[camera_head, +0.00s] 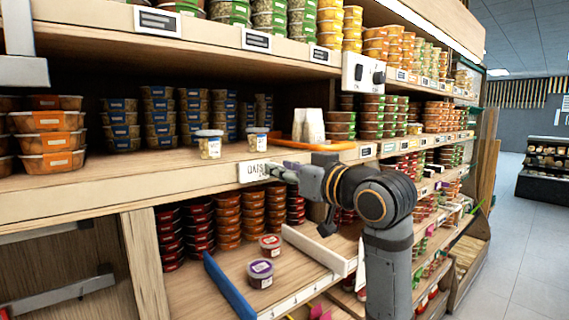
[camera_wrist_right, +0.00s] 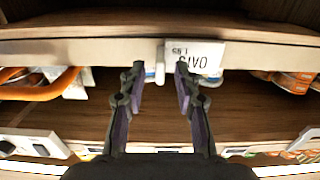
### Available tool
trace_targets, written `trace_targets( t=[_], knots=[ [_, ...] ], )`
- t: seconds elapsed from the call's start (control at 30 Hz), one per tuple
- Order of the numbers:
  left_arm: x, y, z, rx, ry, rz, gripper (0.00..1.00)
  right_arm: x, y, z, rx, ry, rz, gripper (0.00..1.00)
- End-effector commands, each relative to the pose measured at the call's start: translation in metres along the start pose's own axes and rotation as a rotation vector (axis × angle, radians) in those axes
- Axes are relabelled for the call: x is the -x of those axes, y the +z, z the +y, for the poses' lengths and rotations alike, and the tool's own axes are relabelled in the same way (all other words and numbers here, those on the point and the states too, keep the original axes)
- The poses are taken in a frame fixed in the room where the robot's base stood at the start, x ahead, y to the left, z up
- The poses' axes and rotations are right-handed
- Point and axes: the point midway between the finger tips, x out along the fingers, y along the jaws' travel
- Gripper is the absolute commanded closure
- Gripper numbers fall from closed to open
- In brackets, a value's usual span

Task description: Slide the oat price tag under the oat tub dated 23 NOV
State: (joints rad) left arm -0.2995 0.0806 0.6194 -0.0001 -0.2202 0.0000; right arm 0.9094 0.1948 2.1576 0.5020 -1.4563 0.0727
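The white OATS price tag (camera_head: 253,171) is on the front edge of the middle shelf; it also shows upside down in the wrist view (camera_wrist_right: 205,54). Two small pale tubs with lids stand on that shelf, a left tub (camera_head: 209,146) and a right tub (camera_head: 257,142). Their dates are too small to read. My right gripper (camera_head: 272,170) is just right of the tag in the head view. In the wrist view its two fingers (camera_wrist_right: 160,72) are apart with nothing clearly between them, and the tag overlaps one fingertip. My left gripper is not in view.
Stacked tubs (camera_head: 160,118) fill the shelf behind. Below, a sloped shelf holds two small tubs (camera_head: 260,272) between a blue and a white divider.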

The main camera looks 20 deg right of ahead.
Motion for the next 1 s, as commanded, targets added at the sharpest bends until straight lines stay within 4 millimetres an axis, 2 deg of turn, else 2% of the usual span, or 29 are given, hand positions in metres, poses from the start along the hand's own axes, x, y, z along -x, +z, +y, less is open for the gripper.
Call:
trace_targets(
  t=[0.17,0.4,0.83,1.0],
  knots=[
    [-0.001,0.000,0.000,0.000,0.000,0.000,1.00,0.000,0.001,0.000,0.000,0.000,0.000,0.68],
    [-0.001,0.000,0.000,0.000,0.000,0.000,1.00,0.000,0.000,0.000,0.000,0.000,0.000,1.00],
    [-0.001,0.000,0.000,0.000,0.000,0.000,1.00,0.000,0.001,0.002,0.001,0.000,0.000,1.00],
    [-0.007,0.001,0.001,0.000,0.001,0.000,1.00,0.000,0.002,0.024,0.006,0.006,-0.001,1.00]
  ],
)
